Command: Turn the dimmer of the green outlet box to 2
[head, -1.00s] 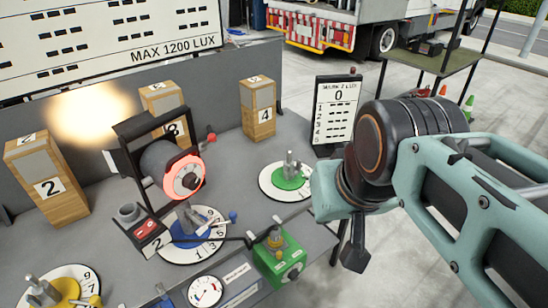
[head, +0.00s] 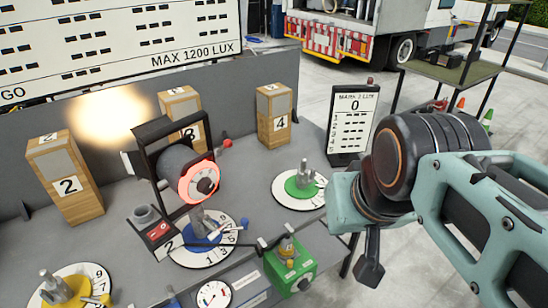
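The green outlet box (head: 282,268) stands at the front edge of the grey table, with a brass-coloured fitting on top. A dark round dimmer knob (head: 303,284) sits on its right-hand face; its setting is too small to read. My gripper (head: 369,272) shows only as a dark piece hanging below my teal arm, to the right of the box and apart from it. Its fingers cannot be made out, and nothing is seen held in it.
A lamp with a glowing red ring (head: 199,182) stands behind the box. Round dials with blue (head: 200,240), green (head: 300,189) and yellow (head: 68,288) centres lie on the table. Numbered wooden blocks (head: 274,115) stand behind. A sign reading 0 (head: 353,120) is at the right end.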

